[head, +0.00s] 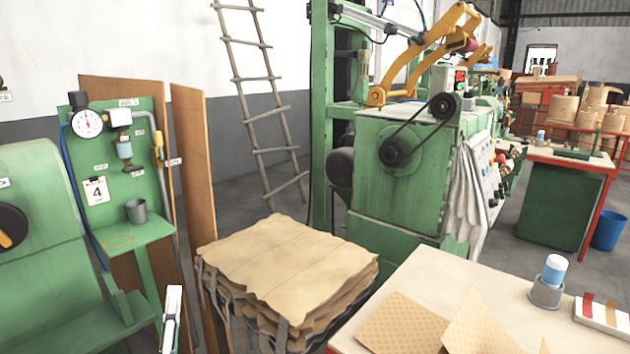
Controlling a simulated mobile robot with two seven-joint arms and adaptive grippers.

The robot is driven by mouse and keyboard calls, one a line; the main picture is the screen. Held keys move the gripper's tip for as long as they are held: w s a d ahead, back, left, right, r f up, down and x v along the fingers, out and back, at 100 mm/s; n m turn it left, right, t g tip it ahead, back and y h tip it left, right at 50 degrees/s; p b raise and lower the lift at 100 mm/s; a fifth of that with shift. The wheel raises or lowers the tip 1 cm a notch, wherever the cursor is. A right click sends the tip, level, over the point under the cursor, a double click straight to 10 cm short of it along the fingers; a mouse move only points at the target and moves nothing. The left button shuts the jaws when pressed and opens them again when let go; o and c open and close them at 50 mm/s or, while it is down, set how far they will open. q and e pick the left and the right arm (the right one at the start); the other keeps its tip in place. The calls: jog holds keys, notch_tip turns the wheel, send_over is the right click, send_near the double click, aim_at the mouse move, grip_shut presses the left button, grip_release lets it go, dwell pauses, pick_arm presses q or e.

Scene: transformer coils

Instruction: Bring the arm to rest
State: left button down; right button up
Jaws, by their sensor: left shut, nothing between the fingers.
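The rest of the left arm is below the frame. My right gripper does not show in this view.
A pale worktable (405,293) at bottom right bears patterned sheets and a cup. A green gauge stand (135,235) is at left. A green machine (405,190) and a ladder (258,110) are behind.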

pick_arm(q)
jog(key=s+d+f+m+g+h+p, duration=0.1)
jog(key=s+d+f+m+g+h, duration=0.35)
jog(key=f+m, duration=0.45)
jog(key=s+d+f+m+g+h+p, duration=0.2)
jog(key=s+d+f+m+g+h, duration=0.15)
jog(key=s+f+m, duration=0.5)
jog(key=s+a+f+m+g, duration=0.1)
jog(key=s+f+m+g, duration=0.1)
jog(key=s+f, duration=0.3)
jog(key=s+f+m+g+y+p, duration=0.1)
jog(key=s+f+m+g, duration=0.1)
jog(key=s+f, duration=0.4)
notch_tip(320, 180, down, 5)
jog(key=shift+a+r+g+p, duration=0.1)
jog(key=shift+a+g+p, duration=0.25)
jog(key=shift+g, duration=0.35)
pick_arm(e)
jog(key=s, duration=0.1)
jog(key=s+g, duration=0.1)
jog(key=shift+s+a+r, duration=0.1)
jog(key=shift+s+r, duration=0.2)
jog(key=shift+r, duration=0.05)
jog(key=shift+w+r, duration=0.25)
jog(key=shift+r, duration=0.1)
